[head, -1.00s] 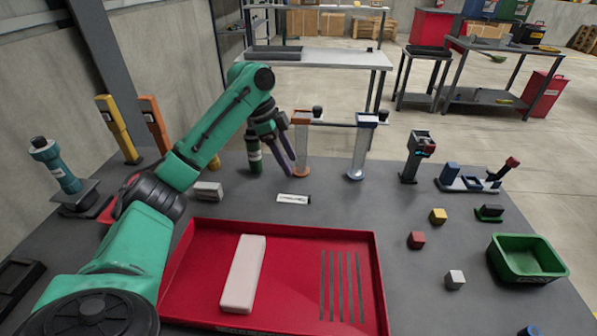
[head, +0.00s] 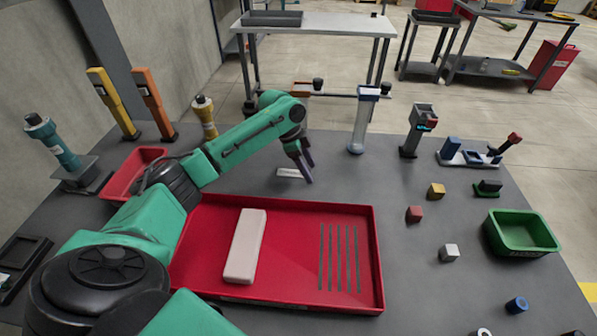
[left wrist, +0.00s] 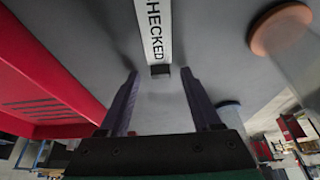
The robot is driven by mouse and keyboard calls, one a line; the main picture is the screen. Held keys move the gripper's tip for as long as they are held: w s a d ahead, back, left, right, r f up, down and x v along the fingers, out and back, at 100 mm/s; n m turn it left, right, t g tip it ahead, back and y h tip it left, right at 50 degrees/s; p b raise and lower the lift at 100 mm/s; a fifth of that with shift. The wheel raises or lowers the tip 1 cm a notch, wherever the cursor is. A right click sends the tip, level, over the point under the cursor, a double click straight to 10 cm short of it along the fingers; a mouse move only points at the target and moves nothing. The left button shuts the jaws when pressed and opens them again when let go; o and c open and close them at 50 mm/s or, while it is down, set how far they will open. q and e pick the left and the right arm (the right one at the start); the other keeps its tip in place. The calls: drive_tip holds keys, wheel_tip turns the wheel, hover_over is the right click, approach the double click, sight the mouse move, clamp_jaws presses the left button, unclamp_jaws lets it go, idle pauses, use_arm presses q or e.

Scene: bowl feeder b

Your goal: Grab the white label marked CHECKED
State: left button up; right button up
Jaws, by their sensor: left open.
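The white label (head: 290,173) lies flat on the grey table just behind the red tray. In the left wrist view the label (left wrist: 154,30) shows black letters reading CHECKED and has a dark end piece facing my gripper. My left gripper (head: 304,171) is open and empty, with its fingers pointing down right beside the label in the head view. In the left wrist view the two purple fingers (left wrist: 160,88) are spread apart, and the label's near end is at the top, beyond and between the fingertips. My right gripper is not in view.
The red tray (head: 375,262) holds a pale block (head: 245,246) and has several slots. A green bin (head: 520,233) and small cubes are at the right.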

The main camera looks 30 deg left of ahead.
use_arm(q)
drive_tip(key=shift+c, duration=1.2)
clamp_jaws()
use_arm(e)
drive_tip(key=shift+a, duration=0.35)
